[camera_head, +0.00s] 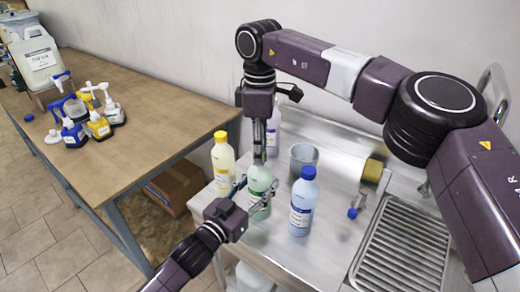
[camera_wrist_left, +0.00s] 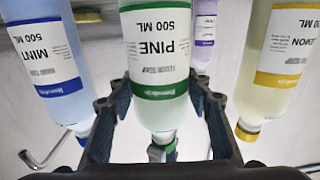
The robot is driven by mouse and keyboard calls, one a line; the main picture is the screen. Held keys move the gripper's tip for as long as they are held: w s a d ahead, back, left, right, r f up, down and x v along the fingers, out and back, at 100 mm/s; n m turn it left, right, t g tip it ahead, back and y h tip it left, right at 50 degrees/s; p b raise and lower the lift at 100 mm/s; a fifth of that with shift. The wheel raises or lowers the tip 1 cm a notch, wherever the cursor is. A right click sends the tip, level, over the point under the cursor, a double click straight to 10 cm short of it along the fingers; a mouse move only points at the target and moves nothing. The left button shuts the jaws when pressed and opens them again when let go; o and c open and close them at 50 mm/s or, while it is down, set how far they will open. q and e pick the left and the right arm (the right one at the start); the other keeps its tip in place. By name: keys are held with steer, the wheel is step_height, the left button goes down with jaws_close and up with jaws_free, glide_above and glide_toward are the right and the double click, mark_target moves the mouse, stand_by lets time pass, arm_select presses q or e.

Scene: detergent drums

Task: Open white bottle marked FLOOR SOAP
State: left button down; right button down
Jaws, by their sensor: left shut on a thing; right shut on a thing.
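A large white container (camera_head: 38,60) with a printed label stands at the far left end of the wooden table; I cannot read its label surely. My left gripper (camera_head: 252,192) is shut on the green PINE bottle (camera_head: 259,178), around its body, and the bottle is upright on the metal top. In the left wrist view, which is upside down, the PINE bottle (camera_wrist_left: 160,70) stands between my left fingers (camera_wrist_left: 160,110). My right gripper (camera_head: 260,158) comes from above and is shut at the top of the same bottle. Its cap is mostly hidden.
Close by stand a yellow LEMON bottle (camera_head: 223,165), a blue MINT bottle (camera_head: 303,205), a purple-labelled bottle (camera_head: 273,130) and a grey cup (camera_head: 302,158). Several small pump bottles (camera_head: 98,124) stand on the wooden table (camera_head: 150,130). A drain grid (camera_head: 400,250) lies at the right.

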steer(key=n, duration=1.4)
steer(key=shift+n, duration=0.4)
steer(key=n, duration=0.5)
steer(key=shift+w+n, duration=0.1)
steer(key=shift+n, duration=0.2)
steer(key=n, duration=0.3)
steer(key=shift+r+n, duration=0.1)
steer(key=shift+n, duration=0.3)
steer(key=n, duration=0.3)
steer(key=shift+n, duration=0.4)
steer(key=n, duration=0.5)
steer(key=shift+n, duration=0.3)
steer(key=n, duration=0.3)
steer(key=shift+n, duration=0.3)
steer(key=n, duration=0.3)
steer(key=shift+n, duration=0.4)
steer(key=n, duration=0.5)
steer(key=shift+n, duration=0.3)
steer(key=n, duration=0.6)
